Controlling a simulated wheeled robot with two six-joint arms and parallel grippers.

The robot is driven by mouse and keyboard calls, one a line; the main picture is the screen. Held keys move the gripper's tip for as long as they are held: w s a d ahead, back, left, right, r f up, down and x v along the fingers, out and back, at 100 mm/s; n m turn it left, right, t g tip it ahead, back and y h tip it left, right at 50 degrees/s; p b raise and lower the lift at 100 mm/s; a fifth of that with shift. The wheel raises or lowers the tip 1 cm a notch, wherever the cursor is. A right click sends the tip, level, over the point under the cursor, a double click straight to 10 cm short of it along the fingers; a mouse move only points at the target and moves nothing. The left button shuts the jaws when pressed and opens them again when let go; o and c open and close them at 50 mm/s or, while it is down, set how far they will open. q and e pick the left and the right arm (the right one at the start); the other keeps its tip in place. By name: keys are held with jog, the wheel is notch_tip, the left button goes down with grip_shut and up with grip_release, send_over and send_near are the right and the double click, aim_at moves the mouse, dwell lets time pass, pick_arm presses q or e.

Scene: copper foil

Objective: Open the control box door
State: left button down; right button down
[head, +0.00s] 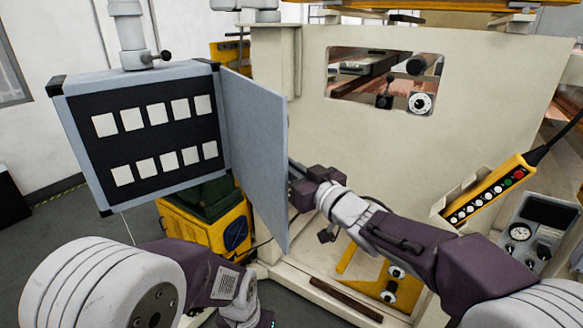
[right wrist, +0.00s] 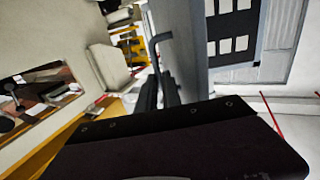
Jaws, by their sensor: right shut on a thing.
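The grey control box (head: 145,130) hangs on a post at the left of the head view. Its black inner panel with two rows of white squares is exposed. Its blue-grey door (head: 258,145) stands swung out from the box's right side. My right gripper (head: 296,180) is at the door's free edge, its tips partly hidden behind it. In the right wrist view, the gripper (right wrist: 158,95) is shut on the door's bent handle (right wrist: 161,42), beside the door (right wrist: 188,45). My left arm is at the bottom left; its gripper's fingertips are not visible.
A large cream machine (head: 400,165) with a window opening stands behind my right arm. A yellow button pendant (head: 490,190) and a grey gauge panel (head: 535,232) are at the right. A yellow and green unit (head: 205,220) stands below the box.

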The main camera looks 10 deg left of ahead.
jog(key=shift+w+d+r, duration=0.1)
jog(key=shift+w+r, duration=0.05)
jog(key=shift+r, duration=0.05)
jog(key=c, duration=1.6)
grip_release()
jog(key=shift+o, duration=0.4)
jog(key=shift+w+a+f, duration=0.1)
jog(key=shift+a+f, duration=0.05)
jog(key=shift+a, duration=0.15)
jog(key=b+v, duration=0.2)
jog(key=v, duration=0.7)
